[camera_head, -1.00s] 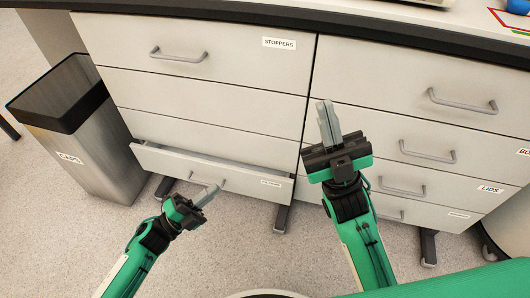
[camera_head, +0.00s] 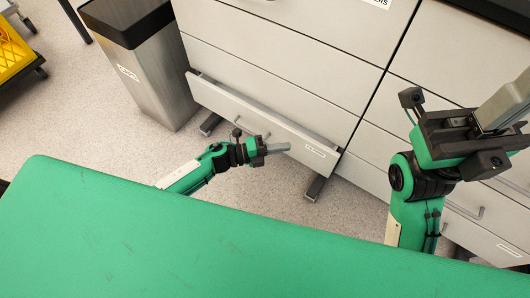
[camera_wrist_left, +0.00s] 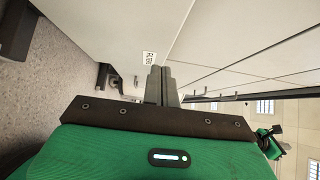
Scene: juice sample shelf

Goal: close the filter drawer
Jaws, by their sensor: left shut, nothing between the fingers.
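The filter drawer (camera_head: 285,128) is the bottom drawer of the left cabinet column. Its front stands slightly out from the cabinet, with a thin lip showing along its top. Its small label (camera_head: 316,151) is at the right end, too small to read. My left gripper (camera_head: 288,147) is shut and empty, its fingertips at the drawer front left of the label. In the left wrist view the fingers (camera_wrist_left: 160,85) point at a pale front beside a label (camera_wrist_left: 149,58); I cannot tell whether they touch. My right gripper (camera_head: 505,103) appears shut and empty, in front of the right column.
A metal bin (camera_head: 150,75) with a black rim stands left of the cabinet. A yellow wheeled cart (camera_head: 15,50) is at the far left. Drawers above (camera_head: 280,65) are shut. Cabinet feet (camera_head: 316,187) stand below the drawer.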

